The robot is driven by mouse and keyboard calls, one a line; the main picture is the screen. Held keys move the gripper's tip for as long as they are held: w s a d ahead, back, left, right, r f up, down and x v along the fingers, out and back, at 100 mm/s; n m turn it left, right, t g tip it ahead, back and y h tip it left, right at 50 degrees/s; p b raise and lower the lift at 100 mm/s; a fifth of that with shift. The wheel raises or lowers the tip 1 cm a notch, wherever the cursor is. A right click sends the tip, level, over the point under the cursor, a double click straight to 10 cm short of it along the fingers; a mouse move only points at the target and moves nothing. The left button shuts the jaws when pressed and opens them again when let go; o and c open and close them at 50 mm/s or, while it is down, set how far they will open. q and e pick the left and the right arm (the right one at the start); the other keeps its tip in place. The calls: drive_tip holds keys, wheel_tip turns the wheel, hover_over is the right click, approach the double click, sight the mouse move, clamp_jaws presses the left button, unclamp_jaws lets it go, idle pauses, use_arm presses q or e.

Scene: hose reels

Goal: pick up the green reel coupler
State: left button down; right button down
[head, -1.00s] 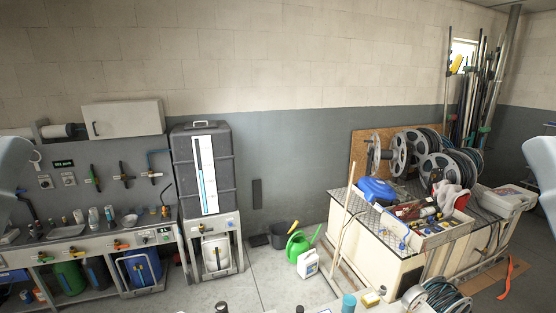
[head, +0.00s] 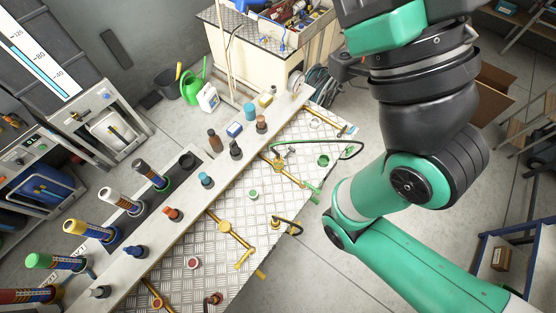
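Several green pieces lie on or beside the bench. A small green round cap (head: 253,194) sits on the diamond-plate top, and a green ring-like piece (head: 323,160) sits further right. A cylinder with a green end (head: 36,260) lies in the row at the lower left. I cannot tell which of these is the green reel coupler. My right arm fills the right side of the head view, above and beside the bench. I cannot make out its gripper fingers. My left gripper is out of view.
The diamond-plate bench (head: 222,185) carries yellow pipe fittings (head: 228,229), a dark bent hose and small coloured caps. Several bottle-like fittings stand along its pale ledge (head: 188,211). A green watering can (head: 196,84) and white jug (head: 208,98) stand on the floor behind.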

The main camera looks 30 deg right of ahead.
drive_tip(key=shift+c, duration=1.9)
unclamp_jaws()
